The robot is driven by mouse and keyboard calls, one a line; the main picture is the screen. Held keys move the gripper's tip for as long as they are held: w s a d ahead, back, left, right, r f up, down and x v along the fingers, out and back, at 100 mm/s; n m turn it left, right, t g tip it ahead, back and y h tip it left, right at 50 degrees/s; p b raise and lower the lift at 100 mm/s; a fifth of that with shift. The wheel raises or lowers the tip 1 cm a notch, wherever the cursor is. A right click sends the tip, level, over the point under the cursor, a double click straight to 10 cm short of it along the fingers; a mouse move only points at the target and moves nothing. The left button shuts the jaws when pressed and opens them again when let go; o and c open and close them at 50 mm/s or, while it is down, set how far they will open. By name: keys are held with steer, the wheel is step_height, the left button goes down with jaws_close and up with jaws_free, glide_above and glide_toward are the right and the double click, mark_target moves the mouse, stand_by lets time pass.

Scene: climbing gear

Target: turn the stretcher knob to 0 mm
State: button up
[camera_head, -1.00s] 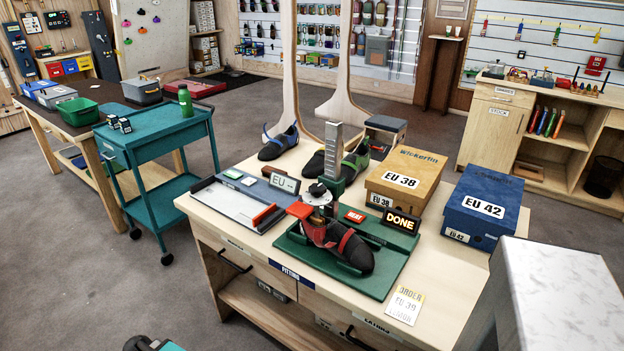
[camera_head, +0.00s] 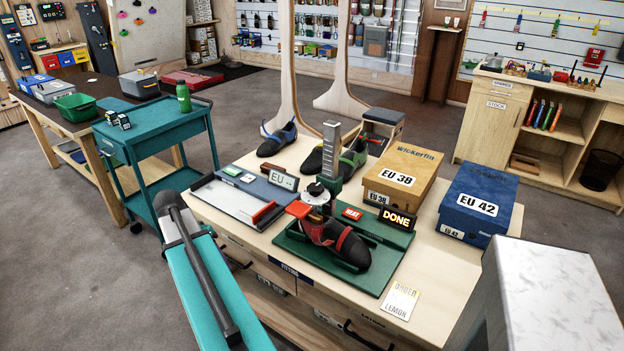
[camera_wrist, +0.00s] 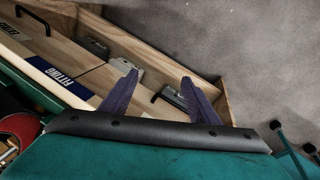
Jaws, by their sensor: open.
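The shoe stretcher stands on a green base (camera_head: 375,282) on the fitting bench. A dark climbing shoe with red straps (camera_head: 345,246) sits on it. A black knob (camera_head: 316,188) tops a pale round dial (camera_head: 316,198) above the shoe's heel end; its setting is too small to read. A lit DONE sign (camera_head: 397,219) and a red HEAT block (camera_head: 352,213) stand behind the shoe. In the wrist view my gripper (camera_wrist: 159,76) is open and empty, its fingers spread before the bench's drawer front. My fingers cannot be made out in the head view.
The fitting bench (camera_head: 428,303) also holds a measuring device (camera_head: 240,193), an EU 38 box (camera_head: 405,175), an EU 42 box (camera_head: 481,204) and other shoes. A teal cart (camera_head: 160,140) stands left. A pale block (camera_head: 560,290) fills the lower right. Floor is clear at lower left.

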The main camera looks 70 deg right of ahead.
steer(key=s+d+r+m+p, duration=0.1)
steer(key=s+d+r+m, duration=0.25)
steer(key=d+r, duration=0.4)
steer(key=s+d+r+m+p, duration=0.1)
steer(key=s+d+r+m, duration=0.25)
steer(key=r, duration=0.75)
step_height(320, 180, up, 17)
steer(key=m+p, duration=0.2)
steer(key=m, duration=0.4)
glide_above(315, 187)
steer(key=w+a, duration=0.3)
steer(key=w, duration=0.2)
steer(key=shift+w+r+g+h, duration=0.2)
steer(key=shift+g+h, duration=0.1)
steer(key=shift+h, duration=0.1)
steer(key=shift+s+f, duration=0.1)
steer(key=shift+p+x, duration=0.8)
steer(key=shift+x, duration=5.95)
steer(key=shift+d, duration=0.1)
steer(key=c, duration=1.1)
